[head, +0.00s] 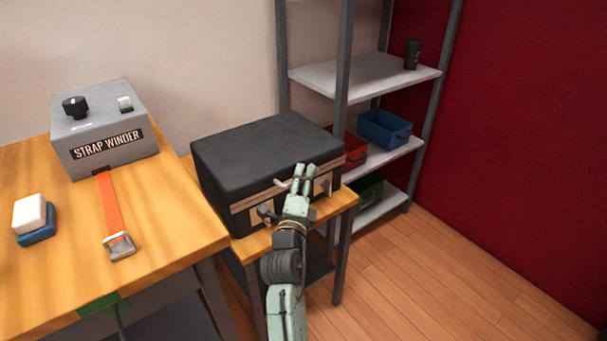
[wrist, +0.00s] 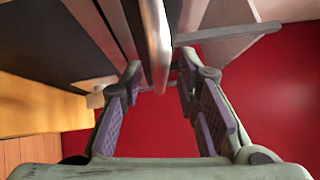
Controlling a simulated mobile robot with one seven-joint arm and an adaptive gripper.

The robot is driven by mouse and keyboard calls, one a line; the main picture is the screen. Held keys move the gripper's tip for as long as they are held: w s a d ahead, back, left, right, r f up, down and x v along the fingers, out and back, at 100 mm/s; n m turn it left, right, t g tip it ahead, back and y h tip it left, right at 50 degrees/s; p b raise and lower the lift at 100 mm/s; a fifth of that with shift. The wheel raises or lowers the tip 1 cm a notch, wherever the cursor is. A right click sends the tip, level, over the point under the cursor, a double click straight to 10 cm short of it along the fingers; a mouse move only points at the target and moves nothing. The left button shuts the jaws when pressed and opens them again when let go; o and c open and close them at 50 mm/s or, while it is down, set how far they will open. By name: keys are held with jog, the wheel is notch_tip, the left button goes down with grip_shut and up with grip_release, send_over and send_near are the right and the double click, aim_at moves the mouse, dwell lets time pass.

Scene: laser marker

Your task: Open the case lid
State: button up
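The black case (head: 255,165) sits shut on a small wooden table, with a tan band and light latch plates on its front. My gripper (head: 304,170) is in front of the case's right half, near a short grey handle bar (head: 283,183). In the wrist view my gripper (wrist: 158,78) has its purple-padded fingers apart. The silver bar (wrist: 157,45) shows end-on between the fingertips, with clear gaps on both sides. I cannot tell how deep it is between them. The dark case side (wrist: 50,40) fills the upper left there. My fingers hide part of the case front.
A grey strap winder (head: 105,130) with an orange strap (head: 110,205) stands on the left wooden table (head: 170,225). A metal shelf (head: 365,75) with bins stands behind the case's right side. The floor (head: 440,275) to the right is clear.

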jog(key=shift+w, duration=0.3)
jog(key=shift+c, duration=0.5)
grip_shut()
